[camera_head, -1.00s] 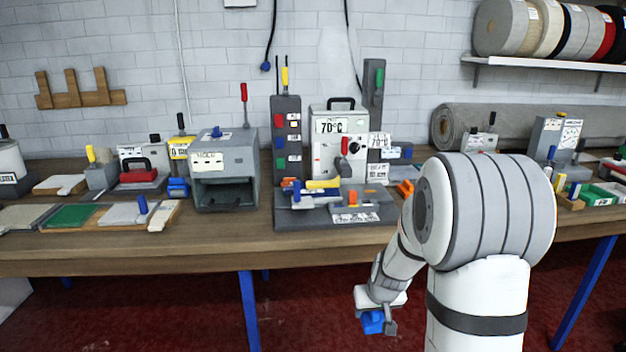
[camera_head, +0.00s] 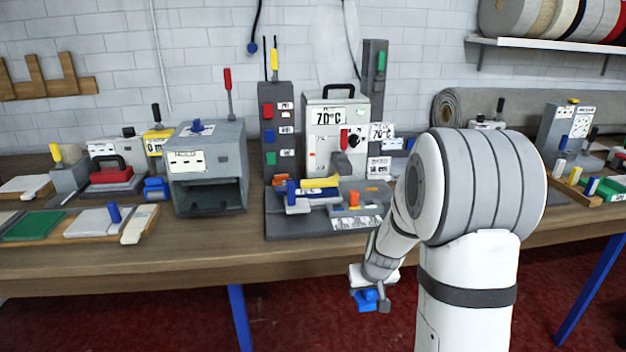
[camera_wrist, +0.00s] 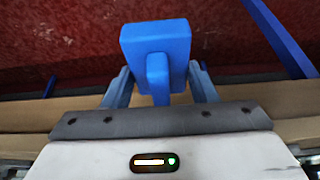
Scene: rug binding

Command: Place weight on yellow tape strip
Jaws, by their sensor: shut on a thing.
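My gripper (camera_head: 370,296) hangs low in front of the bench edge, above the red floor. It is shut on a blue weight (camera_head: 366,302), a block with an upright grip. In the wrist view the blue weight (camera_wrist: 156,42) sits between the two fingers, its block end away from the camera. A yellow strip (camera_head: 320,182) lies on the grey fixture plate (camera_head: 290,226) at the bench's middle, beside a blue peg and an orange block. My gripper is below and in front of this plate, apart from it. I cannot tell whether the yellow strip is tape.
The wooden bench (camera_head: 150,262) has its front edge between my gripper and the plate. A grey oven-like box (camera_head: 208,165) stands left of the plate, a 70°C unit (camera_head: 328,130) behind it. A blue table leg (camera_head: 238,315) stands below. Boards lie at left.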

